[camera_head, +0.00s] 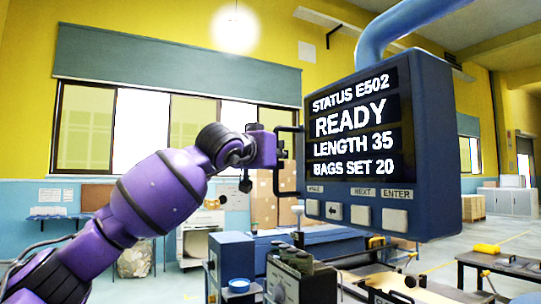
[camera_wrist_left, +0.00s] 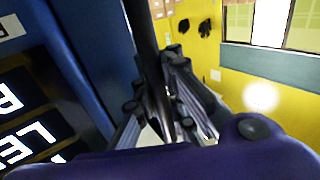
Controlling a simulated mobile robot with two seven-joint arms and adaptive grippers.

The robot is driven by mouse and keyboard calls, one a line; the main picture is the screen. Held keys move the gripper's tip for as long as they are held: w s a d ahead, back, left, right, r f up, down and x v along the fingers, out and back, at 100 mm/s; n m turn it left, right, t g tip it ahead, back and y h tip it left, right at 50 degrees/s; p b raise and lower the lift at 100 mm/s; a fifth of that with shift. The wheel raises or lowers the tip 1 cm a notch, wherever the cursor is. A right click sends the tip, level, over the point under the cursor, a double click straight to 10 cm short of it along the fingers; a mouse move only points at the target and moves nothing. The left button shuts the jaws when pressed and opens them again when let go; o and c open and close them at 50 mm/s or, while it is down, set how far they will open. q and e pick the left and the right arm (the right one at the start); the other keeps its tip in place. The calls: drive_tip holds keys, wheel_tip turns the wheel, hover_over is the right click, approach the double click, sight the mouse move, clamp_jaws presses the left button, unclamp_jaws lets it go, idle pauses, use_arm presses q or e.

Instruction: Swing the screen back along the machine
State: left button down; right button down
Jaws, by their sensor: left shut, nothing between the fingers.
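The screen (camera_head: 352,140) is a blue box on a blue pipe arm (camera_head: 405,25). Its face reads STATUS E502, READY, LENGTH 35, BAGS SET 20, with a row of buttons below. A dark handle (camera_head: 278,183) stands off its left side. My left gripper (camera_head: 277,147) is at that handle, shut with nothing held. In the left wrist view, the gripper (camera_wrist_left: 172,125) lies beside the dark handle bar (camera_wrist_left: 143,35), with the screen (camera_wrist_left: 75,60) to the left. I cannot tell whether the fingers touch the bar. My right gripper is not in view.
Blue machine parts (camera_head: 232,258) and a bench stand below the screen. Cardboard boxes (camera_head: 265,205) are stacked behind the handle. A table with a yellow item (camera_head: 486,248) is at the right. Open floor shows at the far right.

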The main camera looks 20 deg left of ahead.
use_arm(q)
drive_tip(key=shift+w+d+f, duration=0.6)
drive_tip(key=shift+d, duration=0.2)
drive_tip(key=c, duration=2)
unclamp_jaws()
drive_tip(key=shift+s+d+r, duration=0.15)
drive_tip(key=shift+d, duration=0.1)
drive_tip(key=shift+c, duration=0.2)
drive_tip(key=shift+o, duration=1.4)
drive_tip(key=shift+d+r, duration=0.1)
drive_tip(key=shift+r, duration=0.1)
drive_tip(key=shift+a+r, duration=0.1)
drive_tip(key=shift+a, duration=0.2)
drive_tip(key=shift+s+a, duration=0.15)
drive_tip(key=shift+s, duration=0.3)
drive_tip(key=s+a, duration=0.1)
drive_tip(key=s, duration=1)
